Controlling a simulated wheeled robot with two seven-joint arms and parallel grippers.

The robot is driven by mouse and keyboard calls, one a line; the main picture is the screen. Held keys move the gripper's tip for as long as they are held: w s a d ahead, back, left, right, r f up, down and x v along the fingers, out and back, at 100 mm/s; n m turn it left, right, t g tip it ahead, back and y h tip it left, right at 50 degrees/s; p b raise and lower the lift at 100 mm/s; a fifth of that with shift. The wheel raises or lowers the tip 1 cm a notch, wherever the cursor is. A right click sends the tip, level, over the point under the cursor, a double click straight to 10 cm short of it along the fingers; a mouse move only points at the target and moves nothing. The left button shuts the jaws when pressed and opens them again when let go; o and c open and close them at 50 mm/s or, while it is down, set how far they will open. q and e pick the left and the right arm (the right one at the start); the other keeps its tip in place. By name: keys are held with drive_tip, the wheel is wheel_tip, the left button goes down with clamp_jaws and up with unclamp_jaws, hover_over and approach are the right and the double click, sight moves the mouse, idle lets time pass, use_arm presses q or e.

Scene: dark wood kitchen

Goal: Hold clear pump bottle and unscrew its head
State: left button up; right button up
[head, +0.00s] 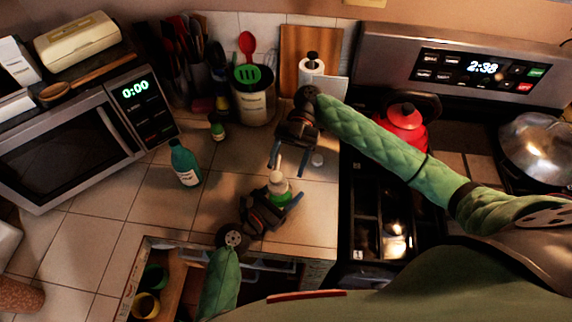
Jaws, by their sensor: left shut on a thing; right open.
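The clear pump bottle (280,186) stands on the tiled counter near its front edge, with green showing in it and a pale pump head (277,175) on top. My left gripper (283,203) is shut around the bottle's body from the front and hides its lower part. My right gripper (289,168) comes from above and behind the bottle. It is open, with its fingertips close to the pump head. I cannot tell whether they touch it.
A teal bottle (184,163) and a small dark bottle (217,127) stand to the left. A small white round object (317,160) lies right of my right gripper. The microwave (75,140) is at left, the stove (376,215) at right. An open drawer (185,262) is below the counter.

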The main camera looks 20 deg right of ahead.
use_arm(q)
drive_tip(key=shift+f, duration=0.1)
use_arm(e)
drive_tip(key=s+m+t+y, duration=0.1)
drive_tip(key=m+t+y, duration=0.1)
drive_tip(key=s+f+m+t+y, duration=0.1)
drive_tip(key=s+m+t+y, duration=0.1)
drive_tip(key=m, duration=0.1)
drive_tip(key=shift+s+d+f+t, duration=0.1)
drive_tip(key=shift+s+f+t, duration=0.05)
drive_tip(key=shift+t, duration=0.25)
use_arm(q)
drive_tip(key=shift+s, duration=0.1)
use_arm(e)
drive_tip(key=shift+s+a+m+t+y, duration=0.35)
drive_tip(key=shift+a+m+t, duration=0.3)
drive_tip(key=shift+m+t, duration=0.5)
drive_tip(key=shift+s+a+m+t+y, duration=0.25)
drive_tip(key=shift+a+m+t+y, duration=0.2)
drive_tip(key=shift+a+m+t, duration=0.65)
drive_tip(key=shift+s+a+m+t+y, duration=0.35)
drive_tip(key=shift+m+t, duration=0.4)
drive_tip(key=shift+t, duration=0.8)
drive_tip(key=shift+d, duration=0.1)
